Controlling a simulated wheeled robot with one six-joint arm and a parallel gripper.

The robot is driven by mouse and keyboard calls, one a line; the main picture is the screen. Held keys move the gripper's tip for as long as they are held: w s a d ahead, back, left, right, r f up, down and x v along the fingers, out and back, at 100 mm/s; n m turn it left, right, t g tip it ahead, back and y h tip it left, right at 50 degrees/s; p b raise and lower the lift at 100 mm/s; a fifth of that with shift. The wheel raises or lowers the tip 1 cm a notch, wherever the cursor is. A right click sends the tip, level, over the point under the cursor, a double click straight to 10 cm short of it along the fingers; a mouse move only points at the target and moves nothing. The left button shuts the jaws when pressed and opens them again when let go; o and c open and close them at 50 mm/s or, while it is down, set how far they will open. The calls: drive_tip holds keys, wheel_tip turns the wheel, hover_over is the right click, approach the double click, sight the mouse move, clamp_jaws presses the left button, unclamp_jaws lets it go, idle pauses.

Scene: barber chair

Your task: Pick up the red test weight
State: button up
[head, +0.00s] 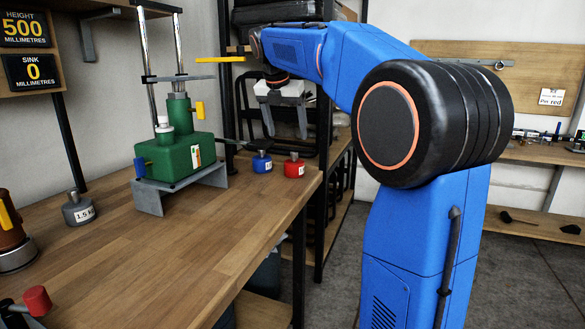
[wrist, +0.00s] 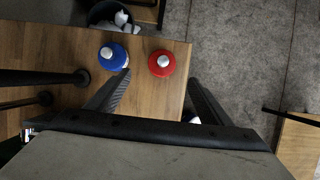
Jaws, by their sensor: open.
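The red test weight (head: 294,167) stands upright on the wooden workbench (head: 190,240), near its right edge. It has a pale knob on top and a white label. The blue test weight (head: 262,163) stands just left of it. My gripper (head: 285,133) is open and empty, pointing down above the two weights. In the wrist view the red weight (wrist: 162,64) lies ahead of the gap between my fingers (wrist: 160,80), and the blue weight (wrist: 112,56) is ahead of the left finger. Neither weight looks held.
A green hydraulic jack (head: 180,155) on a grey stand is left of the weights, its dark handle reaching toward them. A grey weight marked 1.5 (head: 78,208) stands farther left. A dark shelf rack (head: 322,200) is behind. The bench's front middle is clear.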

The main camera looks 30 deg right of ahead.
sight(294, 162)
drive_tip(key=x, duration=0.8)
drive_tip(key=shift+d+f, duration=0.15)
drive_tip(key=shift+f, duration=0.2)
drive_tip(key=shift+s+x, duration=0.1)
drive_tip(key=shift+x, duration=1.25)
drive_tip(key=shift+s+x, duration=0.15)
drive_tip(key=shift+x, duration=1.15)
drive_tip(key=c, duration=1.7)
clamp_jaws()
drive_tip(key=shift+r, duration=0.1)
